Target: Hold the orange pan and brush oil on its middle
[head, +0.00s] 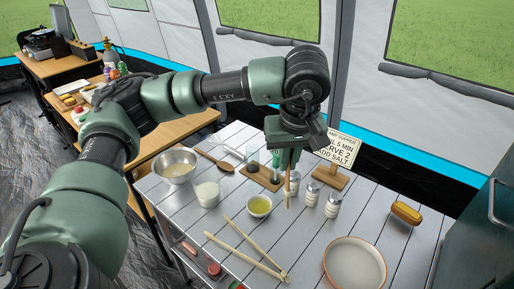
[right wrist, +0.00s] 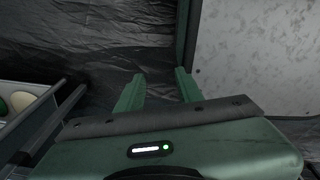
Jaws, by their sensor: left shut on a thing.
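A round pan (head: 355,265) with an orange-brown rim and pale inside lies at the front right of the slatted table in the head view, cut off by the frame's lower edge. A small bowl of yellow oil (head: 260,206) stands left of my left gripper (head: 287,172). That gripper points down and is shut on a thin wooden-handled piece, seemingly the brush (head: 288,190); its tip is hard to make out. It hangs behind and left of the pan, apart from it. My right gripper (right wrist: 158,92) is open and empty in the right wrist view, above dark ground sheeting.
Salt-type shakers (head: 312,194) stand right of the left gripper, before a sign (head: 338,147). Wooden tongs (head: 246,250) lie left of the pan. A metal bowl (head: 175,165), white cup (head: 207,194) and yellow-orange item (head: 406,212) are also on the table.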

